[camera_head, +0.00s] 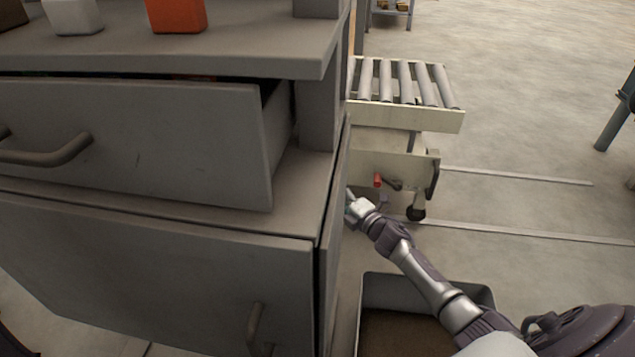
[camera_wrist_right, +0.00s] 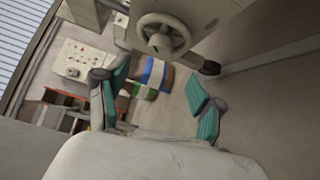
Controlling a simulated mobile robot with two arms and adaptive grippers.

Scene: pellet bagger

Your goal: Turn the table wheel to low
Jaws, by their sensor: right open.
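The roller table (camera_head: 408,116) stands right of the grey cabinet, with a dark wheel-like part (camera_head: 432,175) seen nearly edge-on at its right side. In the right wrist view, a pale spoked handwheel (camera_wrist_right: 162,36) is on the table's body near the top. My right gripper (camera_head: 356,206) is low in front of the table, beside the cabinet; its tip is partly hidden by the cabinet edge. My left gripper is not in view.
The grey cabinet (camera_head: 165,255) with a partly open drawer (camera_head: 140,130) fills the left and is close to my right gripper. A bin (camera_head: 376,300) of brown material is below my arm. A red-handled lever (camera_head: 378,180) is on the table. Floor at right is mostly clear.

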